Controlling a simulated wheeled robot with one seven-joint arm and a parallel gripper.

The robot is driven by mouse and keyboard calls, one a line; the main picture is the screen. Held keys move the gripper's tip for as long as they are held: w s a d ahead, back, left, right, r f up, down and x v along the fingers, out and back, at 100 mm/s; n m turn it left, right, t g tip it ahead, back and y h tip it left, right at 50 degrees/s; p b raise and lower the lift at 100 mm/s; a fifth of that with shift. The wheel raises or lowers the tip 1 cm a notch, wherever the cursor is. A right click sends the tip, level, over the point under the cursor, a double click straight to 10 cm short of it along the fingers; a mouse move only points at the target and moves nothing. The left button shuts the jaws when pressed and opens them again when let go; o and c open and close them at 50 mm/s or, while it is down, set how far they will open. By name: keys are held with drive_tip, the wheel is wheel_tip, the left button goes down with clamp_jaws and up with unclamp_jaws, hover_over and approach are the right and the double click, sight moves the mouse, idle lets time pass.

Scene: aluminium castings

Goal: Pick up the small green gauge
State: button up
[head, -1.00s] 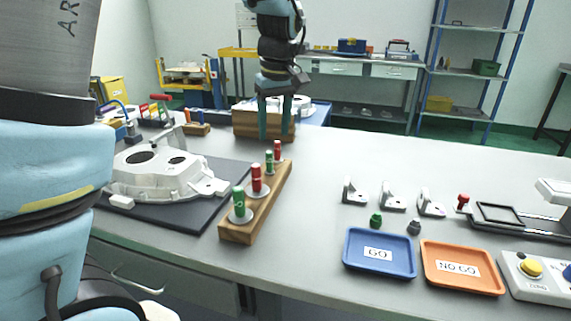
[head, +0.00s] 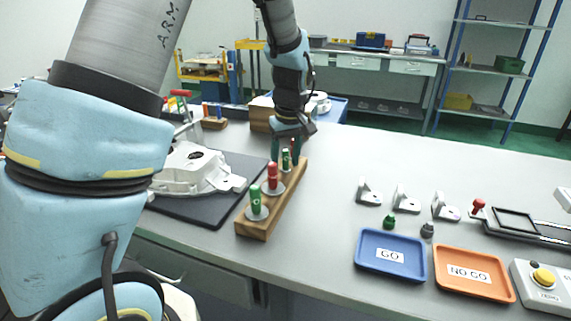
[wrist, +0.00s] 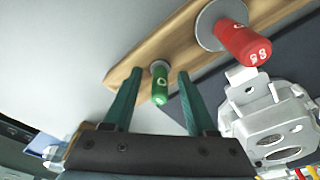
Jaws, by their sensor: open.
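The small green gauge (head: 285,160) stands upright in the wooden rack (head: 270,220), towards its far end. In the wrist view the small green gauge (wrist: 160,85) shows between my two fingers, with a gap on each side. My gripper (head: 285,154) is open, pointing down at the gauge, its fingers either side of it. In the wrist view my gripper (wrist: 158,76) holds nothing. Contact with the gauge cannot be seen.
A large red gauge (head: 272,178) and a large green gauge (head: 256,202) stand nearer in the rack. A white casting (head: 190,172) lies on a dark mat to the left. Blue (head: 372,266) and orange (head: 450,288) trays lie to the right, with clear table between.

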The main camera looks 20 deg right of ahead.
clamp_jaws()
idle(0.3)
idle(0.4)
